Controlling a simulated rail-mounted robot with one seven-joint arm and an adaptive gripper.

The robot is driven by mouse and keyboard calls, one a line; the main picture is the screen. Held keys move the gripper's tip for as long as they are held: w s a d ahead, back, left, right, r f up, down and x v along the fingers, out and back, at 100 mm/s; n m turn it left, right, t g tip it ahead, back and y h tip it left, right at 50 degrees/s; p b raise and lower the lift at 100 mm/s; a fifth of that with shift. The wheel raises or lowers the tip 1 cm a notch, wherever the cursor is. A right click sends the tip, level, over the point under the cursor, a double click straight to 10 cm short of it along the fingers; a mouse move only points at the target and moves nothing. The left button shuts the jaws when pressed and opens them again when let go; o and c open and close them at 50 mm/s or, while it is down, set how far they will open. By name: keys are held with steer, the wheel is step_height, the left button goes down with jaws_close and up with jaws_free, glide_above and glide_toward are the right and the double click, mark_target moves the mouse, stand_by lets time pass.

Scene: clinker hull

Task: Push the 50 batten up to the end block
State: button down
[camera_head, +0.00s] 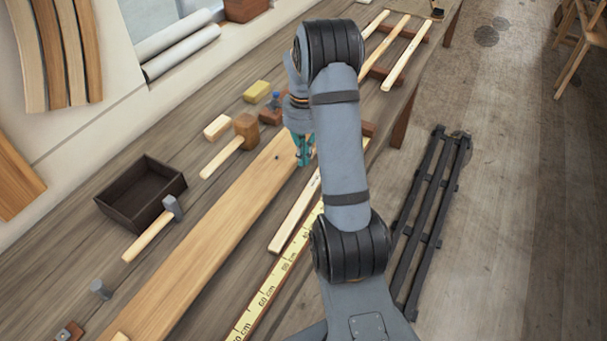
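A pale, narrow batten (291,223) lies lengthwise on the bench beside the yellow measuring strip (268,289). Its near end is clear, and its far part runs behind my arm. Small marks on it are too small to read, so I cannot tell if it is the 50 batten. My gripper (303,158), with teal fingers, points down near the far part of this batten, over or beside the wide plank's edge. I cannot tell whether it touches anything or how far apart its fingers are. A reddish-brown block (369,129) shows partly behind my arm; I cannot tell if it is the end block.
A wide plank (215,235) lies left of the batten. Mallet (246,127), hammer (172,207), dark open box (142,194) and yellow block (257,91) stand farther left. More pale strips (404,52) lie on crosspieces at the far end. A dark slatted frame (430,205) is on the floor right.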

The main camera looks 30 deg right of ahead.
mark_target(303, 183)
step_height(303, 183, down, 8)
steer(key=shift+a+r+p, duration=0.1)
steer(key=shift+p, duration=0.7)
